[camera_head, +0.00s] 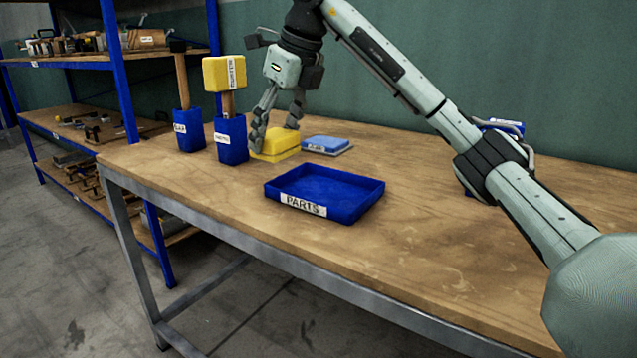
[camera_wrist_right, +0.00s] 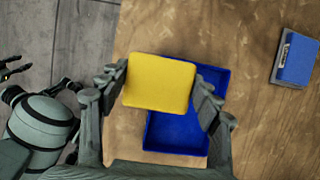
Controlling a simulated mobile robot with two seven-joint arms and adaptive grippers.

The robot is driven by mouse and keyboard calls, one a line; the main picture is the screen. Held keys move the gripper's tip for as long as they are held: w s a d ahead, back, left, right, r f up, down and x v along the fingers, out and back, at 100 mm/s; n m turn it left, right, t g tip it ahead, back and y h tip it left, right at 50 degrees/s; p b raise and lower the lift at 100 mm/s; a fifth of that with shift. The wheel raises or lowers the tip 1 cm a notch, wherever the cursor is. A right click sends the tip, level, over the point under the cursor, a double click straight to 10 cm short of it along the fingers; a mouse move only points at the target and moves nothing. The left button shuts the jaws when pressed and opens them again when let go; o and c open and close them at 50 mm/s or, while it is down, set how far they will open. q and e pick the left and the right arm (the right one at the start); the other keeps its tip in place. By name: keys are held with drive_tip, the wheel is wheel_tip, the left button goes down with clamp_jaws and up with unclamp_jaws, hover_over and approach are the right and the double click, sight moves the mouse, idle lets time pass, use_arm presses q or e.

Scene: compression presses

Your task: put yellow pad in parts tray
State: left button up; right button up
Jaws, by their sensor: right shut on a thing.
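The yellow pad (camera_head: 281,137) is between the fingers of my right gripper (camera_head: 277,127), at the back left of the workbench. In the right wrist view the pad (camera_wrist_right: 160,82) lies flat between both fingers, which are shut on it. A second yellow layer (camera_head: 272,157) shows under it; I cannot tell whether they touch. The blue parts tray (camera_head: 352,215) stands in front and to the right of the pad, open and empty. In the wrist view the pad partly covers the tray (camera_wrist_right: 178,135). Dark fingers of my left gripper (camera_wrist_right: 12,70) show small at that view's left edge.
Two blue holders, one (camera_head: 188,137) with a wooden handle and one (camera_head: 231,150) with a yellow mallet (camera_head: 224,74), stand left of the pad. A blue pad (camera_head: 326,143) on a grey base lies to its right.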

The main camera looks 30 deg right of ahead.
drive_tip(key=d+f, duration=0.2)
drive_tip(key=d, duration=0.1)
drive_tip(key=s+d+f, duration=0.1)
drive_tip(key=d, duration=0.2)
drive_tip(key=s+d+f, duration=0.1)
drive_tip(key=d+f, duration=0.1)
drive_tip(key=d, duration=0.1)
drive_tip(key=shift+s+d+f, duration=0.1)
drive_tip(key=shift+s+f, duration=0.15)
drive_tip(key=shift+f, duration=0.1)
drive_tip(key=shift+f+b, duration=0.35)
drive_tip(key=shift+f, duration=0.2)
wheel_tip(320, 180, down, 3)
drive_tip(key=shift+r, duration=0.2)
drive_tip(key=shift+f, duration=0.25)
drive_tip(key=shift+r, duration=0.1)
drive_tip(key=shift+f, duration=0.25)
drive_tip(key=o, duration=1.1)
drive_tip(key=shift+r, duration=0.1)
use_arm(q)
drive_tip(key=v, duration=0.2)
drive_tip(key=shift+a+r, duration=0.2)
drive_tip(key=shift+r, duration=0.1)
use_arm(e)
drive_tip(key=shift+r, duration=0.1)
